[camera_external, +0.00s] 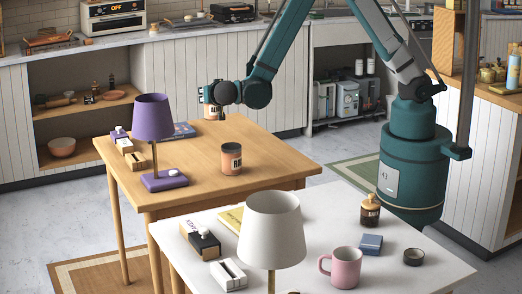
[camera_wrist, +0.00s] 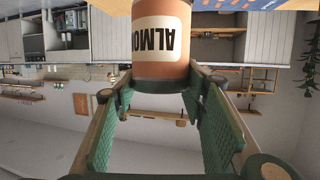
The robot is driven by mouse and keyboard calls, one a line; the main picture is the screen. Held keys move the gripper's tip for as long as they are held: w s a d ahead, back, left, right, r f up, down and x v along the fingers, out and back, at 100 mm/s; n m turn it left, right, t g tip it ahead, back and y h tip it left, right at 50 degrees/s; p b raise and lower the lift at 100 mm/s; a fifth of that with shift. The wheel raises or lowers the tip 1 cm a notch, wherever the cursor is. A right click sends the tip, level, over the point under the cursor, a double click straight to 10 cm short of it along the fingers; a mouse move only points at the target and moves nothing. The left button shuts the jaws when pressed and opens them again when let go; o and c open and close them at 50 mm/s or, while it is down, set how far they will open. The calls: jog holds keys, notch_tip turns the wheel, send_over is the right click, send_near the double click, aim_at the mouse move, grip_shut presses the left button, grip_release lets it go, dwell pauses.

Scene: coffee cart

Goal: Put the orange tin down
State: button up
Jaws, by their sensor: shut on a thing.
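An orange tin with a cream label reading "ALMO" shows upside down at the top middle of the wrist view (camera_wrist: 162,62). My gripper (camera_wrist: 160,86) is shut on it, with a green-padded finger on each side near its dark rim. In the external view my gripper (camera_external: 211,97) is at the wooden table's far edge and the tin (camera_external: 212,113) shows just below it, partly covered. The tin's base is out of the wrist view, so I cannot tell whether it touches the table. A second orange tin (camera_external: 231,160) stands upright on the wooden table.
The wooden table (camera_external: 262,143) has free room around the second tin. A purple lamp (camera_external: 153,118), small boxes (camera_external: 134,160) and a blue book (camera_external: 184,130) are at its left. A white table (camera_external: 310,250) in front holds a white lamp (camera_external: 271,230) and a pink mug (camera_external: 345,268).

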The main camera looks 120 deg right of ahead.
aim_at(215, 118)
jog(key=shift+f+b, duration=0.65)
jog(key=shift+f, duration=2.3)
jog(key=shift+f+b, duration=0.45)
jog(key=shift+f, duration=1.4)
jog(key=shift+f, duration=0.15)
jog(key=o, duration=1)
jog(key=shift+r, duration=0.2)
jog(key=shift+p+v, duration=0.7)
jog(key=shift+v, duration=3.1)
